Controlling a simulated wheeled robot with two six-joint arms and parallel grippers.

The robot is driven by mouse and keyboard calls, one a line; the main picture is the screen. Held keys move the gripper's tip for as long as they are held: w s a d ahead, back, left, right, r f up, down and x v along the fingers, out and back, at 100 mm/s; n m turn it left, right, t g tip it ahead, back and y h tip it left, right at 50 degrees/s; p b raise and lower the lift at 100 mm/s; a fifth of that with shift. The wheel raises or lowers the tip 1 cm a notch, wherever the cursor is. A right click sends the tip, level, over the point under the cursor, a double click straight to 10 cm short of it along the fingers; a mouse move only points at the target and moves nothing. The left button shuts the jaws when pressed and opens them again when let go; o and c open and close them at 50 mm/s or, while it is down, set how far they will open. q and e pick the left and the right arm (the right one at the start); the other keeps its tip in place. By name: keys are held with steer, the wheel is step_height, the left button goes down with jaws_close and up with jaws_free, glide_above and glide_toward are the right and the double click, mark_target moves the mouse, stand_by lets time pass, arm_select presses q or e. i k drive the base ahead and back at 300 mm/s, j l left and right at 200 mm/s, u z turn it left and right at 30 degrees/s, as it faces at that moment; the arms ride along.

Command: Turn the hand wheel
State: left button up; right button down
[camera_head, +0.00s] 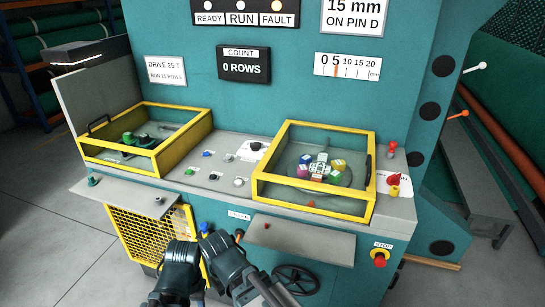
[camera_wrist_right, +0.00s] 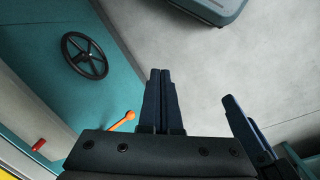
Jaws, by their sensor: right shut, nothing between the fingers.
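The hand wheel (camera_head: 295,279) is black and spoked, low on the front of the teal machine, right of my grippers. It also shows at upper left in the right wrist view (camera_wrist_right: 85,55), with clear space between it and the fingers. My right gripper (camera_head: 205,229) is in front of the machine, left of the wheel. Its fingers (camera_wrist_right: 160,100) are together and empty in the wrist view. My left gripper (camera_head: 181,245) is just left of it. A dark finger of another gripper shows at right in the wrist view; its opening is unclear.
An orange-tipped lever (camera_wrist_right: 122,120) is close beside my right fingers. A grey shelf (camera_head: 300,240) juts out above the wheel. A red stop button (camera_head: 380,258) is to the wheel's right. A yellow mesh guard (camera_head: 145,238) is at left.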

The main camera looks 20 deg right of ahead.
mark_target(294, 278)
steer(key=i+j+z, duration=0.1)
steer(key=z, duration=1.35)
steer(key=j+z, duration=0.7)
steer(key=j, duration=0.2)
steer(key=k+j+z, duration=0.15)
steer(key=j+z, duration=0.2)
steer(key=k+j+z, duration=0.15)
steer(key=j+z, duration=0.2)
steer(key=j, duration=0.15)
steer(key=k+j, duration=0.2)
steer(key=j, duration=0.2)
steer(key=k+j+z, duration=0.1)
steer(key=j, duration=0.3)
steer(key=k+j, duration=0.5)
steer(key=j, duration=0.3)
steer(key=z, duration=0.05)
